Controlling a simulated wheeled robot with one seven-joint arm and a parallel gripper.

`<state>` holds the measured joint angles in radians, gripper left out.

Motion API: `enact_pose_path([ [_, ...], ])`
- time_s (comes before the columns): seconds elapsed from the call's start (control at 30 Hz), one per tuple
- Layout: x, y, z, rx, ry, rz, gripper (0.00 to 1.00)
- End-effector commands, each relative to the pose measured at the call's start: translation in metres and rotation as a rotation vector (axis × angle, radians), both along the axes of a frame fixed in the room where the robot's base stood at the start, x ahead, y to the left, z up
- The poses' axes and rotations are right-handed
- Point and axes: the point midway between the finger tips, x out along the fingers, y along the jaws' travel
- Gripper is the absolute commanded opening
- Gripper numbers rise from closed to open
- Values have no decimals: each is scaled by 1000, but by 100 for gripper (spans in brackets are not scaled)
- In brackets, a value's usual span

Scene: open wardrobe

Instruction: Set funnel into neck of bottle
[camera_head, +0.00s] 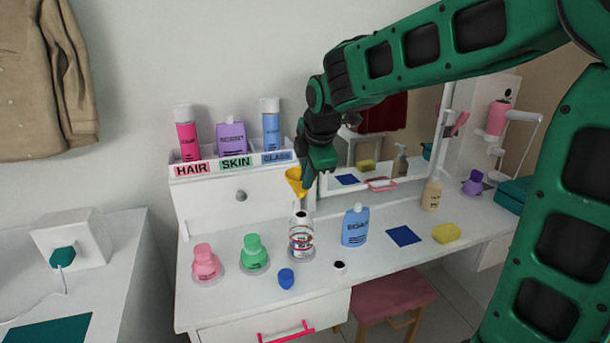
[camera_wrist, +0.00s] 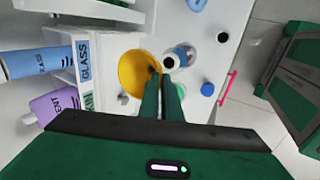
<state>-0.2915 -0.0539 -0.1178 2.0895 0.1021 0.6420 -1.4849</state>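The yellow funnel (camera_head: 294,181) is in the air, wide mouth up, just above the white bottle. My gripper (camera_head: 306,181) is shut on the funnel's rim at its right side. In the wrist view the two green fingers (camera_wrist: 162,82) pinch the wall of the funnel (camera_wrist: 131,76), one finger inside the mouth. The bottle (camera_head: 301,240) stands upright and uncapped on the white table, its dark neck opening facing up. In the wrist view the bottle (camera_wrist: 182,57) shows beside the funnel, apart from it. The funnel's spout is mostly hidden.
A blue cap (camera_head: 286,278) lies in front. The labelled shelf unit (camera_head: 245,200) rises behind.

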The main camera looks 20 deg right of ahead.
Motion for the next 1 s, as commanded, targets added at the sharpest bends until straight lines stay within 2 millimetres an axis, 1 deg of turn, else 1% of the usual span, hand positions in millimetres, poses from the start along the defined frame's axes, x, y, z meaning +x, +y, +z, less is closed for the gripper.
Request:
enact_pose_path([
  [0.3, 0, 0, -28, 0, 3, -1, 0],
  [0.5, -1, 0, -39, 0, 2, -1, 0],
  [0.7, 0, 0, -44, 0, 0, -1, 0],
  [1.0, 0, -1, -44, 1, 0, -2, 0],
])
